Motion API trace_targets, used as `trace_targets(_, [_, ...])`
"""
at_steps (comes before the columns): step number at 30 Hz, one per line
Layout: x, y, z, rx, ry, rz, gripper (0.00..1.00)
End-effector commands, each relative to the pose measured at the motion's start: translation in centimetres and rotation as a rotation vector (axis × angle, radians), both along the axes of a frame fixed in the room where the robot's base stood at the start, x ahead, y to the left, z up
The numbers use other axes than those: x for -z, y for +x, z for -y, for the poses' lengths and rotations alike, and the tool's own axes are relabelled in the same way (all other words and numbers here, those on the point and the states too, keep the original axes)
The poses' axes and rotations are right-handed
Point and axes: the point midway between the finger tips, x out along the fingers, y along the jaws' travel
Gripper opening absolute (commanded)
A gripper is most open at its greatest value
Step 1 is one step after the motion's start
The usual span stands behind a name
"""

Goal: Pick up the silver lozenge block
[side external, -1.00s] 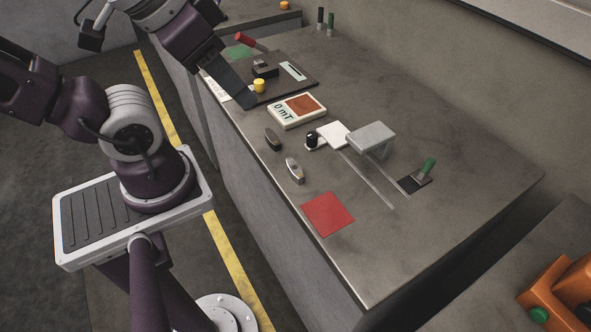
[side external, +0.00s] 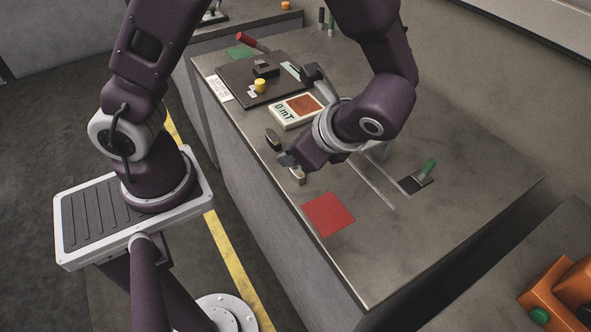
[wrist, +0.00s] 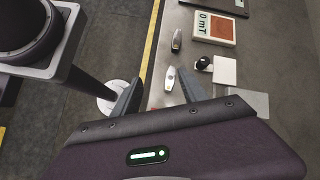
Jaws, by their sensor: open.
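The silver lozenge block (side external: 299,178) lies on the grey bench, left of and above the red square, partly hidden by my gripper in the side view. In the wrist view the silver lozenge block (wrist: 169,79) shows whole, with a dark spot on top, between the lines of the two fingers. My gripper (side external: 288,161) is tilted over the block. Its jaws are open and empty, and the fingers also show in the wrist view (wrist: 159,90). I cannot tell the exact height above the block.
A darker lozenge block (side external: 272,139) lies close by, beyond the silver one. The 0 mT meter (side external: 284,112), a white square (wrist: 224,71) with a black knob (wrist: 203,63), and a red square (side external: 328,215) are near. The bench's front edge is close to the block.

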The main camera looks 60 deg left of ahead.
Motion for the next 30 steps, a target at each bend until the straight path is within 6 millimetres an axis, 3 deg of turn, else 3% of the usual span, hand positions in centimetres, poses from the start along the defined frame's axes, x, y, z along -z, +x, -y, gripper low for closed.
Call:
trace_targets(1, [2.5,0.3,0.6,0.108,0.089,-0.069,0.51])
trace_targets(3, [5.4,0.8,1.2,0.245,0.200,-0.143,0.51])
trace_targets(6, [8.4,1.2,1.7,0.388,0.314,-0.210,0.51])
trace_targets(9, [10.0,1.3,1.8,0.457,0.370,-0.241,0.51])
trace_targets(14, [11.0,1.6,0.2,0.472,0.384,-0.250,0.51])
trace_targets(22, [12.6,2.5,-4.2,0.468,0.382,-0.250,0.51])
trace_targets(30, [12.9,2.6,-4.7,0.469,0.379,-0.248,0.51])
